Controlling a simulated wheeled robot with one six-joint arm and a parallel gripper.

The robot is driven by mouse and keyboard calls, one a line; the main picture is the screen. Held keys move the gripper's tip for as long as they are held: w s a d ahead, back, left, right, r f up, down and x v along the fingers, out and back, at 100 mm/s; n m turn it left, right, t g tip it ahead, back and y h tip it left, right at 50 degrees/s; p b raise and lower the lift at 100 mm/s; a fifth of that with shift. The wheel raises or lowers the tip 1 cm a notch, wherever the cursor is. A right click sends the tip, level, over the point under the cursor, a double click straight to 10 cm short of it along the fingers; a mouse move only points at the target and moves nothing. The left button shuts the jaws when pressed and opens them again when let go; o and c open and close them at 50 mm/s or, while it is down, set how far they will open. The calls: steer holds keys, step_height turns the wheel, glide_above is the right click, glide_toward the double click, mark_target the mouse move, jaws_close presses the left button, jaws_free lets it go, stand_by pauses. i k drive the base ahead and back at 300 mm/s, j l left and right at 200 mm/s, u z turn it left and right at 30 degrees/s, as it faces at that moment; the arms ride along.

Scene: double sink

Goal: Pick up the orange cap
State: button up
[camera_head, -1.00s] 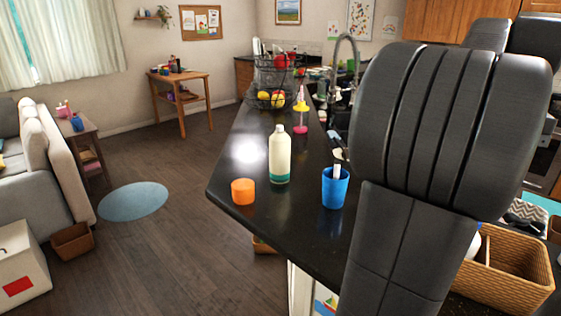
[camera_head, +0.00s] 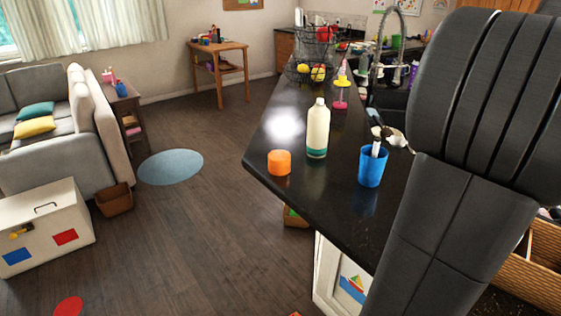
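The orange cap (camera_head: 279,162) stands on the black countertop (camera_head: 300,199), close to its left corner. It is a short orange cylinder. A cream bottle with a green lower band (camera_head: 317,130) stands just right of and behind it, apart from it. My dark arm fills the right side of the view. My gripper is not in view, so its state does not show.
A blue cup (camera_head: 371,167) holding white items stands right of the bottle. A pink and yellow toy (camera_head: 341,90) and a wire fruit basket (camera_head: 310,67) are farther back. A wicker basket (camera_head: 535,265) is at lower right. Open floor lies left of the counter.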

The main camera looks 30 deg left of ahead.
mark_target(279, 160)
steer(key=i+j+z, duration=0.1)
steer(key=j+z, duration=0.25)
steer(key=j, duration=0.35)
steer(key=j+z, duration=0.35)
steer(key=j, duration=0.35)
